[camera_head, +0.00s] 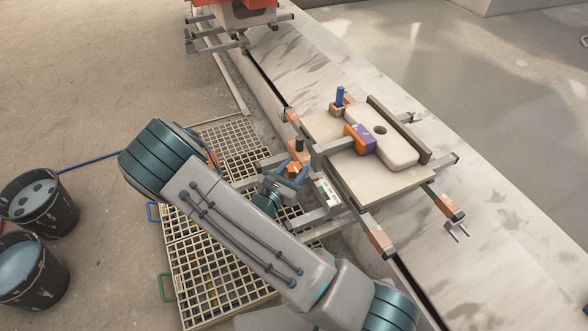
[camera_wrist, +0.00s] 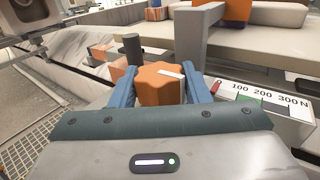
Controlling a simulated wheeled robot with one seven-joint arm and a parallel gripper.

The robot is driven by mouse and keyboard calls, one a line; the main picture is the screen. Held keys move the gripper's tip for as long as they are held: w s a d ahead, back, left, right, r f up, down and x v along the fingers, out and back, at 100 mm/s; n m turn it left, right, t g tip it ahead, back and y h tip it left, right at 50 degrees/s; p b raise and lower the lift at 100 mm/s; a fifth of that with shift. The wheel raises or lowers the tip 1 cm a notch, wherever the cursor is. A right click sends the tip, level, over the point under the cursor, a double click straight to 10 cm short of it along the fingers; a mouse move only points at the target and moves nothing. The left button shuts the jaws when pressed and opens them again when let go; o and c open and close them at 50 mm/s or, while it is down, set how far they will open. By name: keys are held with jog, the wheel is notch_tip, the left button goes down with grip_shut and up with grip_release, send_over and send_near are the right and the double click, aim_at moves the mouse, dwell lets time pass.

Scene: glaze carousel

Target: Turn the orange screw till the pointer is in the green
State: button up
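The orange screw (camera_wrist: 161,84) is a lobed knob with a white mark on its top, pointing to the right in the wrist view. The screw (camera_head: 293,168) is small and partly covered in the head view. My gripper (camera_wrist: 160,88) has its two blue fingers on either side of the screw, with no clear gap between them and it. My gripper (camera_head: 291,170) is beside the clamp in the head view.
A clamp frame holds a pale slab (camera_head: 396,148) on a board (camera_head: 412,187), with a purple and orange block (camera_head: 360,139) pressed at it. A grey upright bar (camera_wrist: 195,42) and a dark post (camera_wrist: 132,48) stand close to my fingers. Black buckets (camera_head: 40,212) stand left.

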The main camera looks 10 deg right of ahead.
jog(key=shift+m+g+h, duration=0.3)
jog(key=shift+m+g, duration=0.1)
jog(key=m+g+h+p, duration=0.1)
jog(key=m+g+h, duration=0.1)
jog(key=g, duration=0.1)
jog(key=shift+m+g, duration=0.3)
jog(key=m+g+h, duration=0.1)
jog(key=m+g, duration=0.1)
jog(key=g, duration=0.1)
jog(key=m+g+h, duration=0.1)
jog(key=m+g, duration=0.1)
jog(key=g, duration=0.1)
jog(key=shift+f+m+g+h, duration=0.1)
jog(key=shift+m+g+h, duration=0.2)
jog(key=shift+g, duration=0.1)
jog(key=m+g, duration=0.2)
jog(key=g, duration=0.1)
jog(key=m+g+b, duration=0.1)
jog(key=m+g, duration=0.1)
jog(key=g, duration=0.2)
jog(key=shift+m+y, duration=0.3)
jog(key=shift+y, duration=0.1)
jog(key=shift+m+g+y+b, duration=0.35)
jog(key=shift+m+g+y, duration=0.6)
jog(key=shift+g, duration=0.55)
jog(key=shift+m+g+y+b, duration=0.35)
jog(key=shift+m+g+y, duration=0.3)
jog(key=shift+m+g, duration=0.7)
jog(key=shift+g, duration=0.25)
